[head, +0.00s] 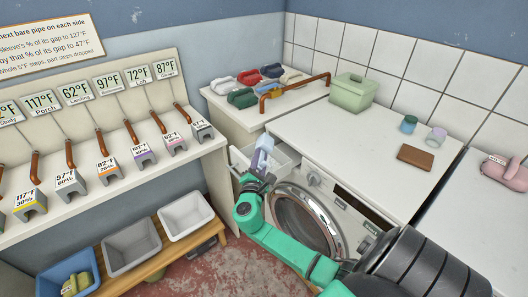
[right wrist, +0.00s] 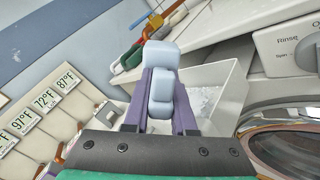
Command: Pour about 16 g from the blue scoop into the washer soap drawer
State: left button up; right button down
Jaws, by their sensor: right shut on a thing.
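The pale blue scoop (head: 260,159) is held in my right gripper (head: 264,147), whose purple fingers are shut on it. In the right wrist view the blue scoop (right wrist: 161,58) sits between the fingers of the right gripper (right wrist: 160,75). The washer soap drawer (head: 284,161) is pulled out at the washer's upper left, and the scoop is over or beside its left part. In the right wrist view white powder shows inside the drawer (right wrist: 237,98). The scoop's contents and exact tilt are hidden. My left gripper is not in view.
The white washer (head: 350,150) has a round door below the drawer. A green box (head: 352,92), small jars (head: 409,124) and a brown wallet-like thing (head: 416,156) stand on top. Bins (head: 185,216) stand on a bench.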

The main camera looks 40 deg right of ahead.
jog(key=shift+n, duration=0.4)
dwell(0.4)
